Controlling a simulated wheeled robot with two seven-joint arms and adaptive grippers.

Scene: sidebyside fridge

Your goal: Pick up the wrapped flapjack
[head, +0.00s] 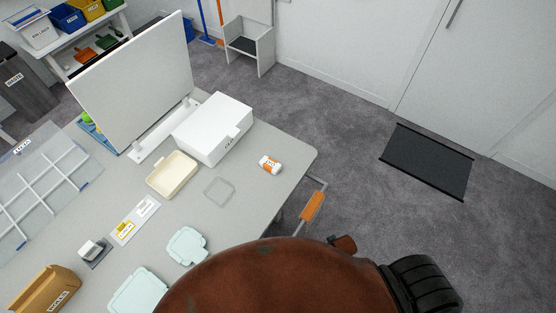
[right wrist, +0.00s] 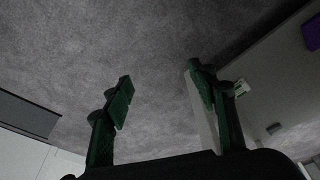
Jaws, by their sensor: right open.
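I cannot make out a wrapped flapjack for certain in either view. The grey table (head: 233,234) in the head view carries several small items, and none is clearly it. A small orange-and-white labelled item (head: 270,165) lies near the table's right edge. My right gripper (right wrist: 160,92) shows in the right wrist view, with its two dark green fingers apart. Nothing is between them, and grey carpet lies beyond. I cannot see my left gripper in either view.
A white box (head: 213,128), a cream tray (head: 172,175), a clear square piece (head: 219,191) and mint containers (head: 188,246) occupy the table. A white panel (head: 135,85) stands upright at the back. A brown box (head: 45,290) is front left. A dark mat (head: 428,161) lies on open carpet.

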